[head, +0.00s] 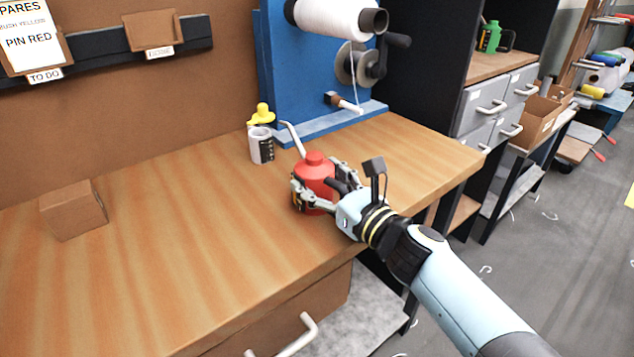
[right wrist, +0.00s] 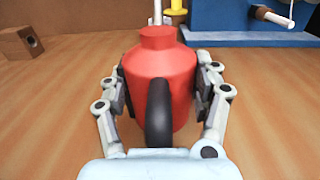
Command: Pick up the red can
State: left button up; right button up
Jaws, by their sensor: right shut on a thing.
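The red can (head: 314,172) stands upright on the wooden workbench, with a pale spout rising at its back left. It fills the middle of the right wrist view (right wrist: 176,75), where its black handle (right wrist: 159,113) faces my palm. My right gripper (head: 318,198) is shut on the can, with one finger on each side of its body. The fingers also show along both sides in the right wrist view (right wrist: 163,90). The can's underside is hard to make out, so I cannot tell if it is clear of the bench. My left gripper is not in view.
A white-and-black cup (head: 261,146) and a yellow-topped item (head: 262,116) stand behind the can. A blue machine (head: 300,70) with a white spool is at the back. A brown block (head: 73,211) sits at left. The bench (head: 190,260) is clear at front left.

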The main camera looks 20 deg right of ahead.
aim_at(301, 146)
jog(key=shift+r, duration=0.1)
notch_tip(301, 146, up, 4)
jog(key=shift+r+p, duration=0.1)
jog(key=shift+p, duration=1.1)
jog(key=w+d+r, duration=0.2)
jog(key=d+r, duration=0.4)
jog(key=d, duration=0.5)
jog(key=shift+d+r+p, duration=0.3)
jog(key=shift+r+p, duration=0.05)
jog(key=shift+p, duration=0.05)
jog(key=o, duration=0.9)
jog(key=c, duration=1.1)
jog(key=shift+a, duration=0.1)
jog(key=shift+c, duration=0.3)
